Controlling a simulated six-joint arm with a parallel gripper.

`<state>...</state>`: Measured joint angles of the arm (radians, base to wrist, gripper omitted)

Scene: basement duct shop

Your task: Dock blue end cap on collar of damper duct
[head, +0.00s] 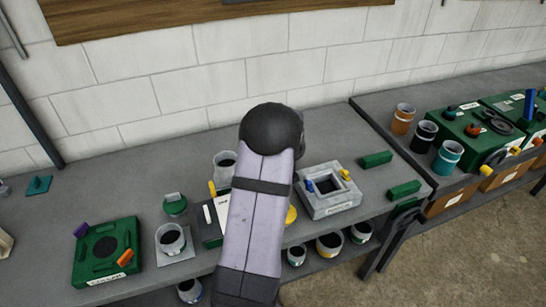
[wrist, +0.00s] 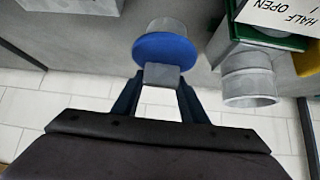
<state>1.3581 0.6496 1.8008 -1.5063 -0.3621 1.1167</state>
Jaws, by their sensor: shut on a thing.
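In the wrist view, my gripper (wrist: 160,82) is shut on a small grey block-shaped grip at the edge of the blue end cap (wrist: 163,49). The cap is a round blue disc with a grey metal cylinder (wrist: 166,24) showing beyond it. To its right, clear of the cap, is a green damper duct (wrist: 237,47) with a "HALF OPEN" label. A ribbed grey round collar (wrist: 248,86) shows beside the duct. In the head view, my arm hides the gripper, the cap and part of the green duct (head: 211,235).
A grey block with a square opening (head: 345,205) stands right of my arm. A green plate (head: 92,273) and a grey cup (head: 172,242) stand left. Green bars (head: 376,159) lie right. The white block wall (head: 180,95) closes off the back; bare bench lies behind the green plate.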

